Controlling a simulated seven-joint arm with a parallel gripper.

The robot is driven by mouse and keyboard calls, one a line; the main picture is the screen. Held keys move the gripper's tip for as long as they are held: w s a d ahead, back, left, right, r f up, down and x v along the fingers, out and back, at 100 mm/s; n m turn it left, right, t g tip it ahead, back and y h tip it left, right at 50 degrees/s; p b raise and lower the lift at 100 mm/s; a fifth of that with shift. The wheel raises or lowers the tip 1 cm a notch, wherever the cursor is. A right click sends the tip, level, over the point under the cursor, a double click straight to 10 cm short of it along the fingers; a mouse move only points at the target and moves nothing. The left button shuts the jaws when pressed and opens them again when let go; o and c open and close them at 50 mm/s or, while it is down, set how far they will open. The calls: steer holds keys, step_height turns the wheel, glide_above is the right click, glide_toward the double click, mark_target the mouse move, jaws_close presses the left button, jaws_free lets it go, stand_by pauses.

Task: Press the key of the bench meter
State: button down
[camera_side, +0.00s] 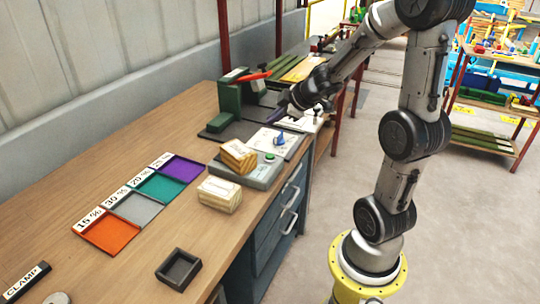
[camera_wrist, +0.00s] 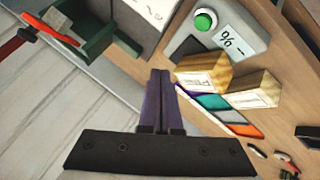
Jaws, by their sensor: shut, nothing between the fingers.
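The bench meter (camera_side: 262,177) is a grey box on the bench near its right edge, with a round green key (camera_side: 269,156) on top. In the wrist view the meter (camera_wrist: 195,46) shows at the upper right with its green key (camera_wrist: 205,19) and a "% –" display. A wooden block (camera_side: 238,156) rests on the meter. My gripper (camera_side: 279,116) is above the bench, behind the meter in the side view and apart from the key. In the wrist view its purple fingers (camera_wrist: 160,73) are together and empty, with the key above and right of the tips.
A second wooden block (camera_side: 220,194) lies in front of the meter. A white plate with a blue piece (camera_side: 279,140) is behind it. A green device with a red lever (camera_side: 237,97) stands at the back. Coloured trays (camera_side: 110,236) and a dark tray (camera_side: 178,269) lie left.

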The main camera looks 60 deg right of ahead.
stand_by(0.4)
steer(key=shift+f, duration=4.35)
steer(key=shift+f, duration=0.1)
steer(key=shift+f, duration=0.3)
steer(key=shift+f, duration=0.55)
steer(key=shift+r, duration=0.95)
steer(key=shift+r, duration=2.5)
